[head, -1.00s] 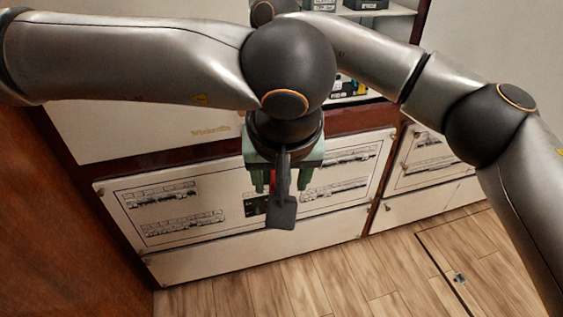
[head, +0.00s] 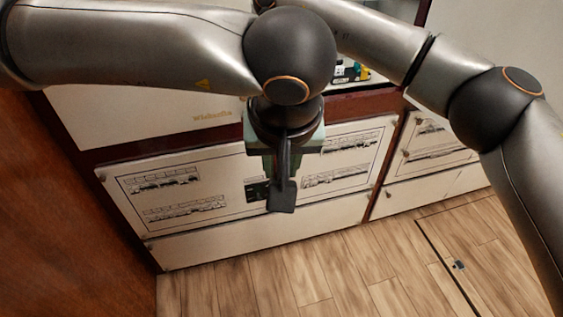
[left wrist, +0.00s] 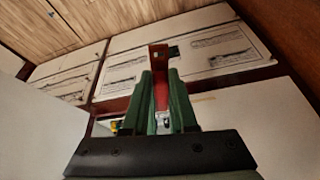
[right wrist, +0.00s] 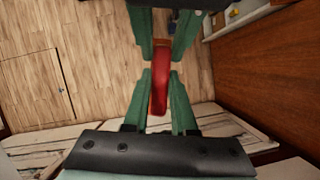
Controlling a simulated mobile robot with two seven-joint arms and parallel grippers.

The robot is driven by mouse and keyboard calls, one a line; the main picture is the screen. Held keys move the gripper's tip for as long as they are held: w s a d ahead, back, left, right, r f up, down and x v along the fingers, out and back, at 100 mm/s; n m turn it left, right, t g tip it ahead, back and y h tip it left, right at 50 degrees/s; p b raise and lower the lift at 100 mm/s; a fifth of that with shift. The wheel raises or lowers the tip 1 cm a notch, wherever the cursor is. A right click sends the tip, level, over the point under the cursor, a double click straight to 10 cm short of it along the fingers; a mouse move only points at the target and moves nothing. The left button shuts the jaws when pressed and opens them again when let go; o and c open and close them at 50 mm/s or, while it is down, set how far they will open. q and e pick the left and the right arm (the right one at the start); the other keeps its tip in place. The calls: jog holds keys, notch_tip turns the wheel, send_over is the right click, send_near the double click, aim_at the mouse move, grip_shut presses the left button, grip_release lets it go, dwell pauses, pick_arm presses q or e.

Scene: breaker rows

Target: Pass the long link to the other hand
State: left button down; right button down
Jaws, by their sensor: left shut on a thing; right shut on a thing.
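The long link (right wrist: 160,90) is red with a brownish-orange edge and lies between the two facing grippers in the right wrist view. In the left wrist view its red length (left wrist: 161,93) runs between the green fingers, and a brown end (left wrist: 158,56) sticks out past them. My left gripper (left wrist: 161,78) is shut on the link. My right gripper (right wrist: 160,76) is shut on the link too, its fingers pointing at the left gripper's fingers. In the head view my left gripper (head: 284,160) hangs downward at mid-picture; the link and right gripper are hidden there.
A cream cabinet front (head: 240,240) with printed breaker-row panels stands behind the grippers. A dark wooden wall (head: 70,220) is on the left. An open shelf with small coloured items (head: 350,72) is above. The wooden floor (head: 350,275) is clear.

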jog(key=shift+a, duration=0.25)
jog(key=c, duration=1)
grip_release()
jog(key=o, duration=0.4)
jog(key=shift+d, duration=0.1)
jog(key=shift+c, duration=0.2)
jog(key=shift+r, duration=0.15)
